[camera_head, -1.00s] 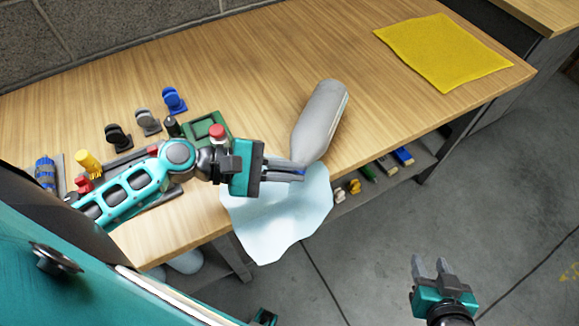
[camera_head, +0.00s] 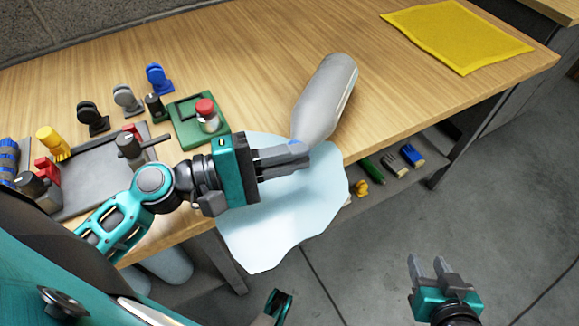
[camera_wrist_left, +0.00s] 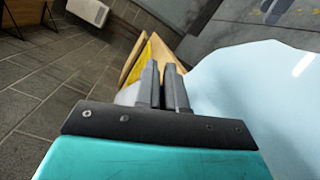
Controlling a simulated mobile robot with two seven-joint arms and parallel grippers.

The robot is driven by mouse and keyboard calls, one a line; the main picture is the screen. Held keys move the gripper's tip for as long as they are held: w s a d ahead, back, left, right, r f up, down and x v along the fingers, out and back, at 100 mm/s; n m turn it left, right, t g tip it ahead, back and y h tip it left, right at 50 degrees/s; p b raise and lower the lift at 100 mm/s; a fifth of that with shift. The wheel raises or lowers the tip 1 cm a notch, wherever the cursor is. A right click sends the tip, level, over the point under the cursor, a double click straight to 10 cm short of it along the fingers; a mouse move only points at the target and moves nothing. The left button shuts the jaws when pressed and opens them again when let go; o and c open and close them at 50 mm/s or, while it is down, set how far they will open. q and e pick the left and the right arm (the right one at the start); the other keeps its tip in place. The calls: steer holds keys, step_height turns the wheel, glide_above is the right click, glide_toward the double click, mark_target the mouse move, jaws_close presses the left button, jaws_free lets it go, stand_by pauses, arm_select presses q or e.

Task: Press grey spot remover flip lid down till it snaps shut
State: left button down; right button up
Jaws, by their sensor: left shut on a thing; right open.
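The grey spot remover bottle (camera_head: 327,98) lies on the bench in the head view, its neck pointing toward the front edge. A small blue part (camera_head: 295,142), which looks like its lid, shows at the neck end. My left gripper (camera_head: 304,155) is at that end, its fingers close together and shut on it; the fingers hide most of the lid. I cannot tell whether the lid is fully closed. In the left wrist view the fingers (camera_wrist_left: 163,85) are nearly together, and the bottle cannot be made out. My right gripper (camera_head: 430,268) is open and empty, off the bench.
A pale blue sheet (camera_head: 275,230) hangs over the bench's front edge below my left gripper. A green box with a red button (camera_head: 206,109) and several clips and knobs stand at the left. A yellow cloth (camera_head: 457,35) lies at the far right. Bench space behind the bottle is clear.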

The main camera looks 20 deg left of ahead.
arm_select(q)
steer(key=shift+f+t+b, duration=0.1)
steer(key=shift+t+b, duration=0.3)
steer(key=shift+b, duration=0.35)
arm_select(e)
steer(key=shift+f, duration=1.25)
arm_select(q)
steer(key=c, duration=1.3)
jaws_free()
steer(key=shift+s+a+f, duration=0.1)
steer(key=shift+s+a, duration=0.1)
steer(key=shift+s, duration=0.05)
steer(key=b+v, duration=0.1)
steer(key=v, duration=1.1)
steer(key=shift+a, duration=0.15)
arm_select(e)
steer(key=shift+f, duration=0.75)
